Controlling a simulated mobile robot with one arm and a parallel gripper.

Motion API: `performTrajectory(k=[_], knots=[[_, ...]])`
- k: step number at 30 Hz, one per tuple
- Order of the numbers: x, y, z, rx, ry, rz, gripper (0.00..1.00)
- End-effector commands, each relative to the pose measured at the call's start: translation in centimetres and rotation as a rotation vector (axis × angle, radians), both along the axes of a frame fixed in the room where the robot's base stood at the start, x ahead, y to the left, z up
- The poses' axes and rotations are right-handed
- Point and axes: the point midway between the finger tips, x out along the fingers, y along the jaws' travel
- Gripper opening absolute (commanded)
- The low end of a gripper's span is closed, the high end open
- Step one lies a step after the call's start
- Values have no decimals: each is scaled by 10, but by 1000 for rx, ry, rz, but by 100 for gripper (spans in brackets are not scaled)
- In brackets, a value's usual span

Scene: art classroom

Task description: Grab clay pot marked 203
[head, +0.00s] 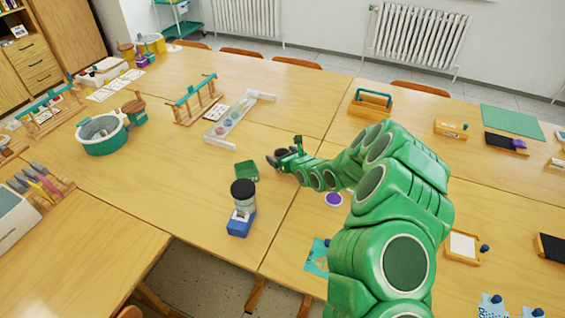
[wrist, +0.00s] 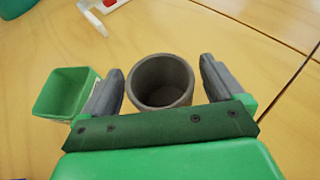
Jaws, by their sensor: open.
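A grey-brown round clay pot (wrist: 161,82) stands upright on the wooden table, seen from above in the wrist view. Its inside looks empty, and no number shows on it. My gripper (wrist: 163,85) is open, with one grey finger on each side of the pot and a gap on both sides. In the head view my gripper (head: 287,158) is low over the middle of the table at the end of my green arm. The pot is small and mostly hidden there.
A green square container (wrist: 68,92) stands just left of the gripper; it also shows in the head view (head: 246,171). A dark-lidded jar on a blue base (head: 241,222) is nearer. Bare tabletop (head: 165,190) is free to the left.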

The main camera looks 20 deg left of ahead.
Motion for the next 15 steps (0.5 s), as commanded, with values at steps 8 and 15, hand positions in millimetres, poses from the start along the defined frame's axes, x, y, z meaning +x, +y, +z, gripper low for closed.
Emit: performTrajectory(k=[8,15], knots=[[0,0,0,1,1,0,84],[0,0,0,1,1,0,47]])
